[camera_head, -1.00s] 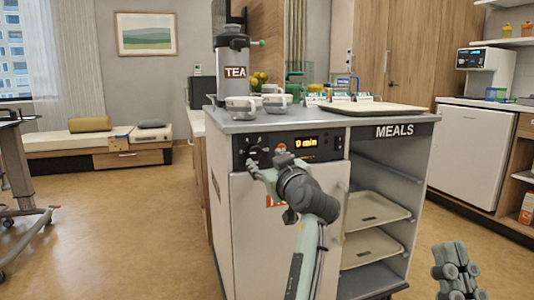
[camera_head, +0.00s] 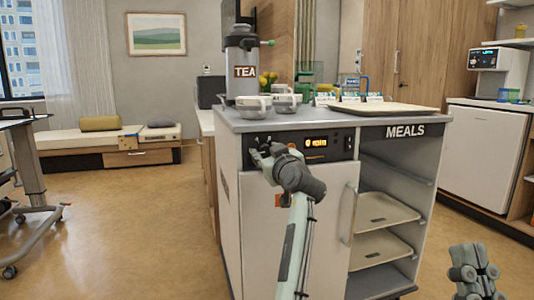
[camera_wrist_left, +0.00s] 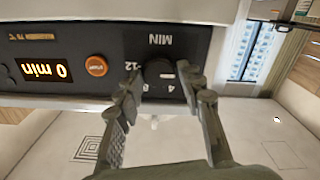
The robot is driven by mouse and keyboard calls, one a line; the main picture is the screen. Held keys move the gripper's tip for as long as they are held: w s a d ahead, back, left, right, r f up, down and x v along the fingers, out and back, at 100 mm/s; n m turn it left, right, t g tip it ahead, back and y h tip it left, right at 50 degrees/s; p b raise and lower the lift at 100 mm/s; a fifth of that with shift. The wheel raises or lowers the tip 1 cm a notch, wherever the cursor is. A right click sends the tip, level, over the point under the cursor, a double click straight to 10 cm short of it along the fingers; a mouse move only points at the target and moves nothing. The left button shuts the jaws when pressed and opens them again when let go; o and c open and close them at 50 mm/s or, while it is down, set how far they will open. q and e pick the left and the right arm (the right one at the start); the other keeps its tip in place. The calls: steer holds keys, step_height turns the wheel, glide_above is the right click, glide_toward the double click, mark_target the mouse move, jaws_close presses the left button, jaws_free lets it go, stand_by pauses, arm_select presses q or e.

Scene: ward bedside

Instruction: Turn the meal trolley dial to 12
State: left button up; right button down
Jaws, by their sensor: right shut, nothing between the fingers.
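The meal trolley (camera_head: 262,230) stands ahead with a black control panel. Its display (camera_head: 316,142) reads 0 min. The black dial (camera_wrist_left: 158,72) shows upside down in the left wrist view, with the marks 12, 8 and 4 around it and MIN printed beside it. My left gripper (camera_head: 262,156) is at the panel in the head view and hides most of the dial there. In the wrist view its fingers (camera_wrist_left: 158,84) are apart, one on each side of the dial; I cannot tell whether they touch it. My right gripper (camera_head: 474,270) is shut and empty at the lower right.
An orange button (camera_wrist_left: 96,66) sits between dial and display. A tea urn (camera_head: 242,65), cups (camera_head: 285,101) and a tray (camera_head: 385,108) stand on the trolley top. Open shelves with trays (camera_head: 383,210) are at its right, beside a door handle (camera_head: 349,215).

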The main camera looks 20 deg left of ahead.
arm_select(q)
steer(key=c, duration=0.7)
